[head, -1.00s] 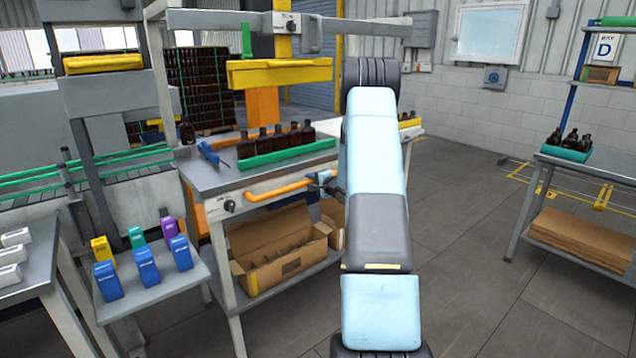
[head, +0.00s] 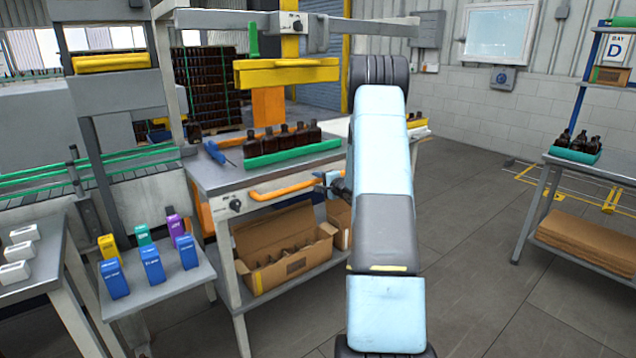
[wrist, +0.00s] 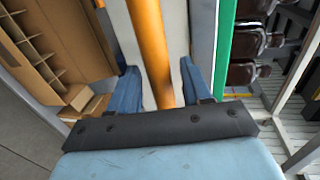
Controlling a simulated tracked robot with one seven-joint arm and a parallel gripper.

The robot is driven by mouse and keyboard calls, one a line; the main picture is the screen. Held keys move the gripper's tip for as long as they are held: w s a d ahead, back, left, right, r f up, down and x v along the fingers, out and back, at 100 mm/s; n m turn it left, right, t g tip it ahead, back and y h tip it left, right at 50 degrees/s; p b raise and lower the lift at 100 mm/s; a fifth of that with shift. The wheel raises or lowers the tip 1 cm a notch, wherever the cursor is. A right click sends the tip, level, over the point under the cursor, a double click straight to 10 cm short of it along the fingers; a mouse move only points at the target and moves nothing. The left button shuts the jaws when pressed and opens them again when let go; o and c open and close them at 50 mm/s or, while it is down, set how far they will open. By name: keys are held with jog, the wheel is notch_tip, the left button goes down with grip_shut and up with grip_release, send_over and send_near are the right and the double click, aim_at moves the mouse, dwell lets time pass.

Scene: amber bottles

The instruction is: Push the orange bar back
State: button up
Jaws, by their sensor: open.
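The orange bar (head: 285,189) runs along the front edge of the metal bench (head: 215,181), bent at its left end near a black knob (head: 236,204). My gripper (head: 330,184) is at the bar's right end, partly hidden by my arm. In the wrist view, the orange bar (wrist: 153,55) passes between the two blue fingers of my gripper (wrist: 157,82). The fingers are open, with a gap on each side of the bar.
Amber bottles (head: 285,136) stand behind a green rail (head: 290,153) on the bench. An open cardboard box (head: 283,262) sits on the shelf below. A yellow beam (head: 286,72) hangs above. Floor to the right is clear.

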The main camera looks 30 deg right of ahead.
jog(key=v, duration=1.2)
jog(key=s+a+r+n+g+y, duration=0.25)
jog(key=a+r, duration=0.25)
jog(key=a, duration=0.5)
jog(key=s+a+r+n+g+y, duration=0.25)
jog(key=s+a+r+n, duration=0.2)
jog(key=a, duration=0.55)
jog(key=s+a+r+n+g+y, duration=0.25)
jog(key=a+r, duration=0.35)
jog(key=a, duration=0.3)
jog(key=s+a+r+n+g+h, duration=0.2)
jog(key=s+a+n+h, duration=0.15)
jog(key=s, duration=0.65)
jog(key=s+a+r+n+g+h, duration=0.25)
jog(key=s+a, duration=0.25)
jog(key=s, duration=0.4)
jog(key=s+d+r+n+t+h, duration=0.1)
jog(key=s+d+h, duration=0.1)
jog(key=s, duration=0.6)
jog(key=shift+d+t+h, duration=0.2)
jog(key=shift+t+h, duration=0.2)
jog(key=shift+h, duration=0.15)
jog(key=shift+r, duration=0.15)
